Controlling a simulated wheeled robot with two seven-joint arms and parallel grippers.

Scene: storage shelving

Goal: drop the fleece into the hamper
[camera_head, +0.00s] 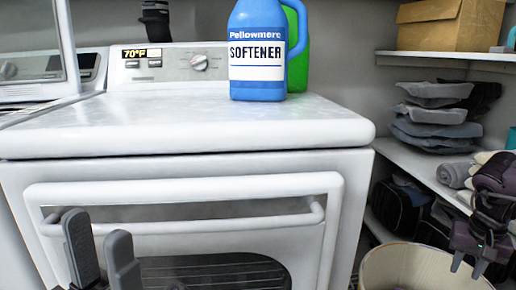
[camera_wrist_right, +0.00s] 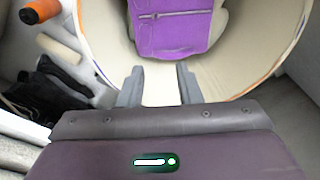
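The hamper (camera_head: 385,268) is a round cream bin at the bottom right of the head view. Its rim (camera_wrist_right: 262,85) and pale inside fill the upper right wrist view. A purple piece with a zip, which looks like the fleece (camera_wrist_right: 172,28), shows inside the hamper's outline there, cut off by the top edge. My right gripper (camera_wrist_right: 159,88) is open and empty, its fingers pointing toward the hamper, apart from the purple piece. In the head view the right gripper (camera_head: 468,265) is over the hamper's right side. My left gripper (camera_head: 102,262) is open and empty before the white appliance.
The white appliance (camera_head: 190,130) with a front handle bar fills the left and middle. A blue softener jug (camera_head: 258,50) and a green bottle (camera_head: 298,60) stand on it. Shelves at right hold a cardboard box (camera_head: 450,25), folded cloths (camera_head: 435,115) and dark bags.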

